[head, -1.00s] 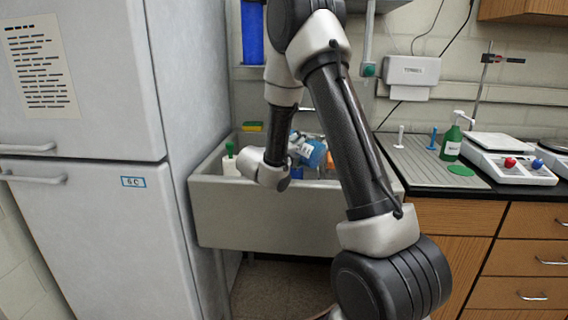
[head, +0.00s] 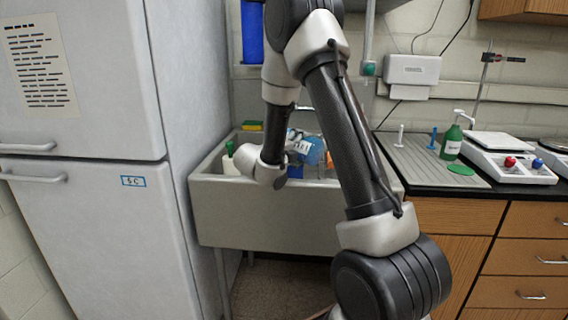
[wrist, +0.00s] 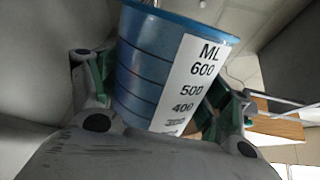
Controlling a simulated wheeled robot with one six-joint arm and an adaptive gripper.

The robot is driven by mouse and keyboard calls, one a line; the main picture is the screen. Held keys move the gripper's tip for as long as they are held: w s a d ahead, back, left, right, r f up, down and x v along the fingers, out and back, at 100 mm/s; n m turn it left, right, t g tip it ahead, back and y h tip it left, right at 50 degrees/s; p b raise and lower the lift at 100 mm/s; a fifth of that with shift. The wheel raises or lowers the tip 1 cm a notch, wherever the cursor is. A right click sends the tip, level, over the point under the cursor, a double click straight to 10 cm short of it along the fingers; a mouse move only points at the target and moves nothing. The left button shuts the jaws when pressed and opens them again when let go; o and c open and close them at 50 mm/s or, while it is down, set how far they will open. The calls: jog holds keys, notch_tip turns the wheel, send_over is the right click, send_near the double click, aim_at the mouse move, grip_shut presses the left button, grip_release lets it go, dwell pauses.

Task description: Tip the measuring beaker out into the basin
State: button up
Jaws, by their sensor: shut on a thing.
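The blue measuring beaker (head: 313,151) has a white scale label and is tipped well over on its side above the basin (head: 265,217), a pale grey sink. In the wrist view the beaker (wrist: 150,60) fills the middle, its rim at the top and its label reading ML 600, 500, 400. My gripper (wrist: 162,95) is shut on the beaker, with a green-padded finger at each side. In the head view my gripper (head: 297,143) is partly hidden by my arm. The beaker's inside and any contents cannot be seen.
A green-capped white bottle (head: 229,162) stands at the basin's left. A sponge (head: 252,125) lies on the back rim. A tall fridge (head: 85,215) closes off the left. On the right counter are a green pump bottle (head: 452,142) and a hotplate or scale (head: 508,165).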

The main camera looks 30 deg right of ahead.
aim_at(313, 148)
jog(key=shift+w+a+r+n, duration=0.1)
jog(key=shift+w+r+n, duration=0.2)
jog(key=shift+r+n, duration=0.25)
dwell(0.7)
jog(key=shift+s+f+m, duration=0.2)
jog(key=shift+f+m, duration=0.05)
jog(key=shift+f, duration=0.15)
jog(key=m, duration=0.1)
jog(key=s+d+m, duration=0.1)
jog(key=shift+s+f+m, duration=0.1)
jog(key=shift+s+m, duration=0.2)
